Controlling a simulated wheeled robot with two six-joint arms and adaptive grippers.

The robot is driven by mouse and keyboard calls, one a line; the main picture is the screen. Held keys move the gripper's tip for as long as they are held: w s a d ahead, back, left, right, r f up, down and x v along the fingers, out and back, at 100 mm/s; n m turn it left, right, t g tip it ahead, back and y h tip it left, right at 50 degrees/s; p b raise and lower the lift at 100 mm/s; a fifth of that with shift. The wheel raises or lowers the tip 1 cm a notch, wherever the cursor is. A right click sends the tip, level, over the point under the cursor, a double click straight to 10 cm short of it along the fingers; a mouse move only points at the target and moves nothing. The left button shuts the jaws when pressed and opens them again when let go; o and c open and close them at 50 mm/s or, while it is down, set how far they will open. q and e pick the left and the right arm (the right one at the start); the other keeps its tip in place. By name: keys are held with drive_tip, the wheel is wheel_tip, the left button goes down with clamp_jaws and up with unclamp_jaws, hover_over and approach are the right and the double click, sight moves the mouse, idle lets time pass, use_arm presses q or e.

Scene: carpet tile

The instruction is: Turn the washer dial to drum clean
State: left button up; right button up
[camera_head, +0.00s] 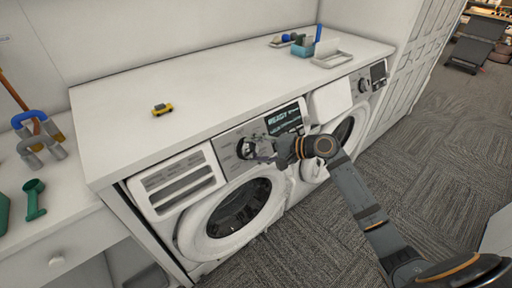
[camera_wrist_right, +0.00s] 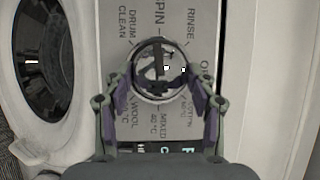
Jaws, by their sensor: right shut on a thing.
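The left washer (camera_head: 205,260) has a round dial (camera_head: 243,148) on its grey control panel, beside a lit display (camera_head: 284,121) that seems to read READY. My right gripper (camera_head: 263,150) is at this dial and partly hides it. In the right wrist view the dial (camera_wrist_right: 158,62) sits between the two fingers of my right gripper (camera_wrist_right: 160,85), which are closed on its sides. Printed labels ring it, among them RINSE, SPIN, DRUM CLEAN, WOOL and MIXED 40 °C. I cannot tell which label the dial points to. My left gripper is not in view.
A second washer (camera_head: 349,127) stands to the right. The white countertop (camera_head: 220,82) holds a yellow toy car (camera_head: 162,109) and a tray (camera_head: 333,59). Blue-handled tools (camera_head: 37,130) are at far left. The carpet (camera_head: 440,150) in front is clear.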

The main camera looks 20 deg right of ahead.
drive_tip(key=n+p, duration=0.1)
drive_tip(key=n+g+h+p, duration=0.1)
drive_tip(key=n, duration=0.1)
drive_tip(key=n+p, duration=0.1)
drive_tip(key=shift+r+n+g+h, duration=0.3)
drive_tip(key=shift+h, duration=0.1)
drive_tip(key=shift+a+f+n+g+h+p, duration=0.1)
drive_tip(key=shift+n+g+h+p, duration=0.25)
drive_tip(key=shift+n+p, duration=0.5)
drive_tip(key=shift+f, duration=0.1)
drive_tip(key=o, duration=1.1)
drive_tip(key=shift+o, duration=0.2)
drive_tip(key=shift+w, duration=0.1)
